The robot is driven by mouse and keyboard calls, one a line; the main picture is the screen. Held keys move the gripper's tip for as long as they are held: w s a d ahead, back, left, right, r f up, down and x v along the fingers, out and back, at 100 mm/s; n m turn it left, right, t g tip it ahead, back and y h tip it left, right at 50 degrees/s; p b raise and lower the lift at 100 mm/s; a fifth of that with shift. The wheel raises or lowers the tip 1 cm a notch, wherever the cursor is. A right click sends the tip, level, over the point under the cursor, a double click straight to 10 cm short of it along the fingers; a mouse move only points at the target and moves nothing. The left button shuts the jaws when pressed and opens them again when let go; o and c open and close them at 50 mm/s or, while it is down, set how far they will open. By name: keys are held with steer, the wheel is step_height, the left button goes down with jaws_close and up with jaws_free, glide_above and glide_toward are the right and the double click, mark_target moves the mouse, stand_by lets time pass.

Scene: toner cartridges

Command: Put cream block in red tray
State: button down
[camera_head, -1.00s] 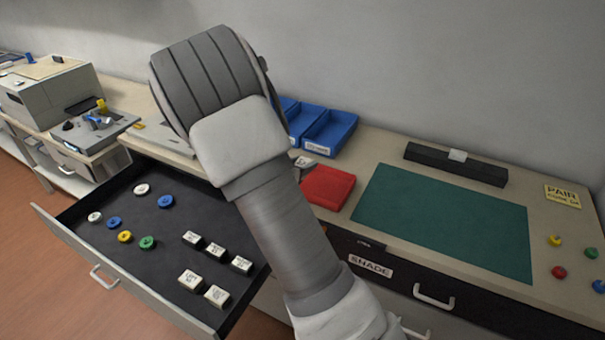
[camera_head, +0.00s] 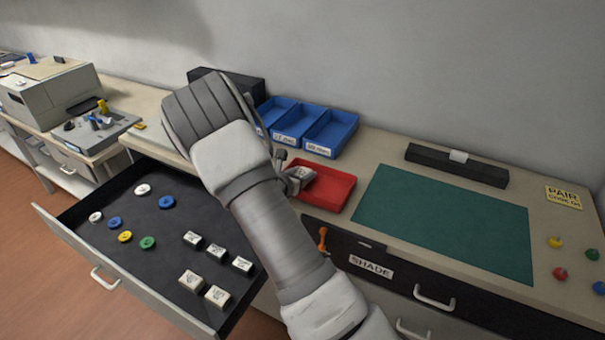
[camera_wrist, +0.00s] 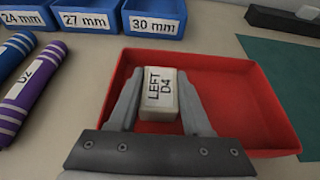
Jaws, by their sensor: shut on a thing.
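The cream block (camera_wrist: 160,95) is labelled "LEFT D4" and sits between the two fingers of my gripper (camera_wrist: 158,100), which is shut on it. In the head view the block (camera_head: 303,174) shows at the left part of the red tray, with my gripper (camera_head: 292,178) beside it. The red tray (camera_wrist: 245,98) is a shallow open box; in the head view the tray (camera_head: 338,190) stands on the bench. The block is over the tray's left side; I cannot tell whether it touches the tray floor. My arm hides part of the bench left of the tray.
Blue bins (camera_head: 330,134) with size labels stand behind the tray. A green mat (camera_head: 445,220) lies to its right. An open drawer (camera_head: 75,215) holds several cream blocks (camera_head: 190,281) and coloured discs.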

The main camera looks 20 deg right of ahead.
steer(key=shift+f, duration=0.2)
steer(key=shift+c, duration=1.7)
jaws_free()
steer(key=shift+r, duration=0.1)
